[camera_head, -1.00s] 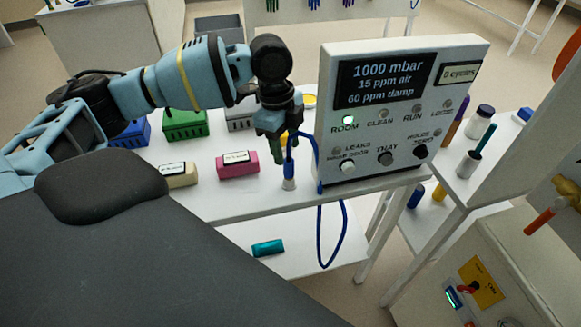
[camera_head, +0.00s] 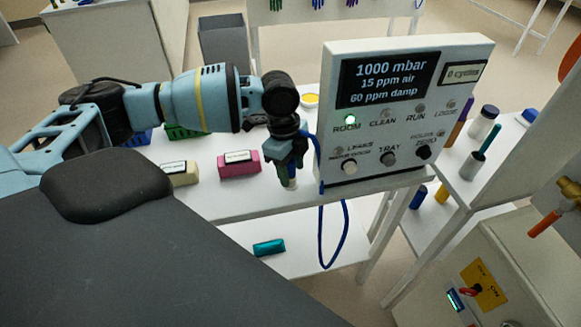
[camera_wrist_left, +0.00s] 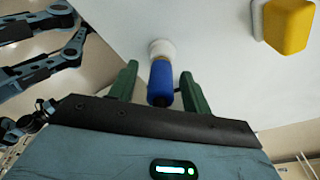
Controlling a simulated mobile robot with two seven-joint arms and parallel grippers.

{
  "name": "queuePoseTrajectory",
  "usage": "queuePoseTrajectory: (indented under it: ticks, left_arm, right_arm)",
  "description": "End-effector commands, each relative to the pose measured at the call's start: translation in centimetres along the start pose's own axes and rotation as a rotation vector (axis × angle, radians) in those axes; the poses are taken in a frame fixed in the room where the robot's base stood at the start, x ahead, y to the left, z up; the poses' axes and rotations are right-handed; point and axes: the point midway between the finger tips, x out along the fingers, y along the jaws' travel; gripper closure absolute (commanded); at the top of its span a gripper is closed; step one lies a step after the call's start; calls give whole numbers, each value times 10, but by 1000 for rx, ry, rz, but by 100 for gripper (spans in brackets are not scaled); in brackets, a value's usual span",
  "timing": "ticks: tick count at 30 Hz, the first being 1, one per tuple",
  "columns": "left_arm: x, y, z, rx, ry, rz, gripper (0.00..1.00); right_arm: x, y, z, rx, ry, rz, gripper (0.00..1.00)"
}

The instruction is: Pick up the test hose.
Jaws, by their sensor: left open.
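The test hose (camera_head: 321,235) is a thin blue line looping down beside the table from the grey instrument box. Its thick blue end piece (camera_wrist_left: 160,84) stands in a small white holder (camera_wrist_left: 162,48), which also shows in the head view (camera_head: 291,184). My left gripper (camera_head: 290,166) points down over this end piece. In the wrist view its green fingers (camera_wrist_left: 160,72) are open, one on each side of the blue piece, with a gap visible on both sides. In the head view the fingers mostly hide the end piece. My right gripper is not in view.
The instrument box (camera_head: 400,115) stands close right of the left gripper. A pink block (camera_head: 239,166) and a cream block (camera_head: 180,174) lie to its left. A teal block (camera_head: 269,247) lies on the lower shelf. A yellow object (camera_wrist_left: 288,26) shows in the wrist view.

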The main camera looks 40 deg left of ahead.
Motion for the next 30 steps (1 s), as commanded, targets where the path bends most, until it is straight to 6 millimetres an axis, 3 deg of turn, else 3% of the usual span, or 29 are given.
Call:
queuePoseTrajectory:
  ticks: [2,12,23,30]
  left_arm:
    - [0,0,0,0,0,0,56]
    - [0,0,0,0,0,1,100]
    - [-4,0,-1,0,1,0,100]
    - [-28,-1,-5,0,2,-3,100]
  right_arm:
    - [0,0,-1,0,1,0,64]
    - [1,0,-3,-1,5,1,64]
    - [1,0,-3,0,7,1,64]
    - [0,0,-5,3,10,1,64]
